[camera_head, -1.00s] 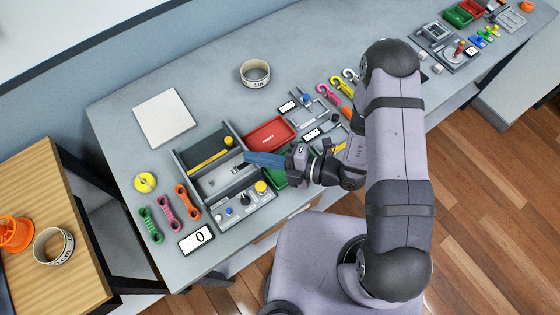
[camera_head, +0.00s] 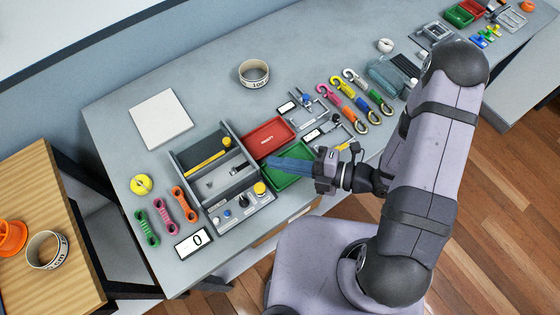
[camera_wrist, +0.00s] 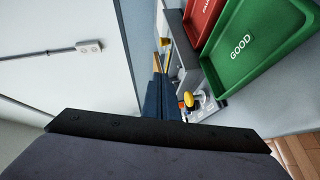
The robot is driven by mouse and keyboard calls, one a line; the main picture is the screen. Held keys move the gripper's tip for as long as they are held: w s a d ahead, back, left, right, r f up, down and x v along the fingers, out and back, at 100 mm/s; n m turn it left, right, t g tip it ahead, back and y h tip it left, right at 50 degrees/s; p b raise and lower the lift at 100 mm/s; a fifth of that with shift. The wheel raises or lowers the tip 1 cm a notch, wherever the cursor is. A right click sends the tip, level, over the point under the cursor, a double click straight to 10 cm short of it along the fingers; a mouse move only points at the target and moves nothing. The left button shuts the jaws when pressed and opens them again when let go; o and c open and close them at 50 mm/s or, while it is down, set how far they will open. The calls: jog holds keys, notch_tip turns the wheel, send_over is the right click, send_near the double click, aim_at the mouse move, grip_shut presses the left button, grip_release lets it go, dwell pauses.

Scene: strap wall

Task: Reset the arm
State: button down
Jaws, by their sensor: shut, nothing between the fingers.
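My gripper (camera_head: 274,161) is shut, its blue fingers together and empty. In the head view it is held over the green tray (camera_head: 291,176), pointing left toward the grey fixture (camera_head: 226,184) with its yellow bar, knobs and yellow button. In the wrist view the blue fingers (camera_wrist: 160,100) show edge-on, and the green tray marked GOOD (camera_wrist: 268,45) lies to their right. The fingers' height above the tray is hard to judge.
A red tray (camera_head: 267,135) lies beside the green one. Carabiners on straps (camera_head: 350,100), coiled cords (camera_head: 166,217), a white square plate (camera_head: 160,119), a display reading 0 (camera_head: 194,242) and a tape ring (camera_head: 254,72) stand around.

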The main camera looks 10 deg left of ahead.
jog(key=s+d+r+n+g+h, duration=0.25)
jog(key=s+n+g, duration=0.2)
jog(key=n, duration=0.65)
jog(key=s+d+r+n+g+h, duration=0.1)
jog(key=s+d+n+g+h, duration=0.3)
jog(key=n, duration=0.6)
jog(key=w+d+r+n+t+h, duration=0.1)
jog(key=w+d+n+t+h, duration=0.2)
jog(key=d+n, duration=0.4)
jog(key=w+d+r+n+t+h, duration=0.1)
jog(key=w+d+n+t+h, duration=0.2)
jog(key=n, duration=0.9)
jog(key=d+h, duration=0.3)
jog(key=d, duration=0.1)
jog(key=shift+w+d+r, duration=0.2)
jog(key=shift+w, duration=0.05)
